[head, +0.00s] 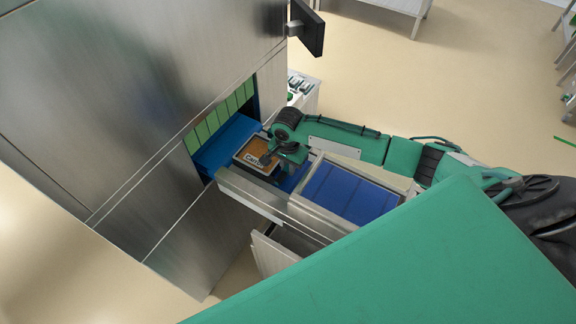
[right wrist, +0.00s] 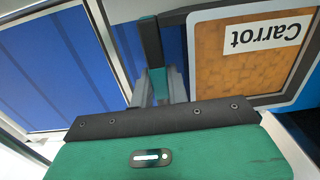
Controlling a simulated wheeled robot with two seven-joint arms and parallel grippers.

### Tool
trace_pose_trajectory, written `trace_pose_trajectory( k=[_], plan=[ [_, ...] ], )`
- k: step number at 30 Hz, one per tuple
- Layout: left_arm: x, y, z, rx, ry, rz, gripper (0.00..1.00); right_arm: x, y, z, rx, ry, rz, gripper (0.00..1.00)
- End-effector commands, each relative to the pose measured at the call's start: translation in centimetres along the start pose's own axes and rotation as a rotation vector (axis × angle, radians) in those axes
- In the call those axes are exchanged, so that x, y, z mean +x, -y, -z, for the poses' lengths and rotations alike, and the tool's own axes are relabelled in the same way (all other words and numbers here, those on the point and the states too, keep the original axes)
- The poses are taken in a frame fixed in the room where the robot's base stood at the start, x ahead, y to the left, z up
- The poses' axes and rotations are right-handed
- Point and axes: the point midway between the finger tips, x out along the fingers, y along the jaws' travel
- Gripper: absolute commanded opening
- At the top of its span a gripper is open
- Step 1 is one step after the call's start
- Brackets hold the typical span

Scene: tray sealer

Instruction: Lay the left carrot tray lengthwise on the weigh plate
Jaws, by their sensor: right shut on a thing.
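The carrot tray (head: 258,146) has an orange-brown top, a dark grey rim and a white "Carrot" label. It is at the end of the blue belt by the machine opening. My right gripper (head: 267,159) is shut on the rim of this tray. In the right wrist view, the gripper fingers (right wrist: 158,88) are at the left edge of the carrot tray (right wrist: 245,60). The gripper hides part of the tray in the head view. I cannot tell whether the tray touches the surface below. My left gripper is not in view. I cannot tell which surface is the weigh plate.
A blue belt (head: 224,142) comes out of the steel machine (head: 135,100) through a green strip curtain (head: 220,120). A metal-framed blue surface (head: 345,192) lies to the right and is empty; it also shows in the right wrist view (right wrist: 60,70). A dark screen (head: 308,28) juts out above.

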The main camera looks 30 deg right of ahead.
Motion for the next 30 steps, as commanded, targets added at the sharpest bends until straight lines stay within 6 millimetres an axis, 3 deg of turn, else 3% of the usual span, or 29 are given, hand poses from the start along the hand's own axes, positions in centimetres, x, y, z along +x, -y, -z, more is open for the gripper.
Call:
trace_pose_trajectory(
  k=[29,30],
  plan=[
    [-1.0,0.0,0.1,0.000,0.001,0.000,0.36,-0.1,0.1,0.0,0.000,0.000,0.002,0.00],
    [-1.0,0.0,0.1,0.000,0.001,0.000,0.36,-0.1,0.1,0.0,0.000,0.000,0.001,0.24]
  ],
)
